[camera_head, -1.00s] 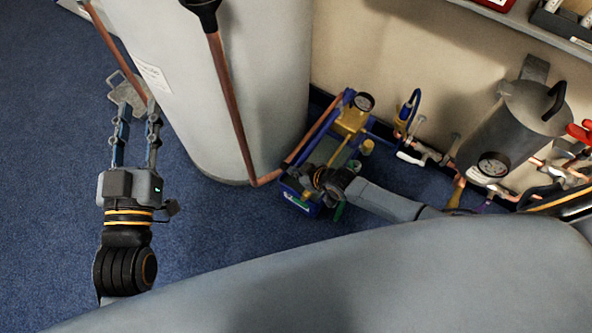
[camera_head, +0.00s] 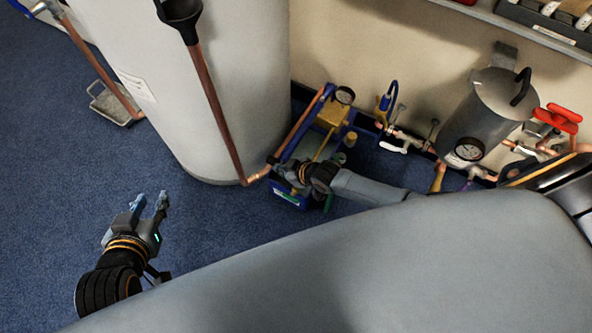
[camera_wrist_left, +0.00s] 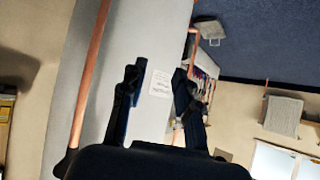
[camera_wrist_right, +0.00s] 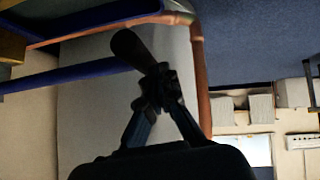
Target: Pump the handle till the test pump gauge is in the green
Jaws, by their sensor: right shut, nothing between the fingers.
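The test pump has a blue trough (camera_head: 290,194), a yellow body (camera_head: 332,113) and a round gauge (camera_head: 345,95); its needle and colours are too small to read. Its blue handle lever (camera_head: 303,128) slopes down from near the gauge toward my right gripper (camera_head: 282,171). In the right wrist view the lever (camera_wrist_right: 75,74) ends in a dark grip (camera_wrist_right: 131,48). My right gripper (camera_wrist_right: 157,82) is shut and empty, its fingertips at that grip; whether they touch it I cannot tell. My left gripper (camera_head: 150,201) is open and empty above the floor at left.
A large white cylinder (camera_head: 245,80) stands left of the pump, with a copper pipe (camera_head: 223,110) and black funnel (camera_head: 183,15). A grey tank (camera_head: 480,115), valves (camera_head: 402,140) and red handles (camera_head: 557,118) line the wall at right. Open blue carpet lies at left.

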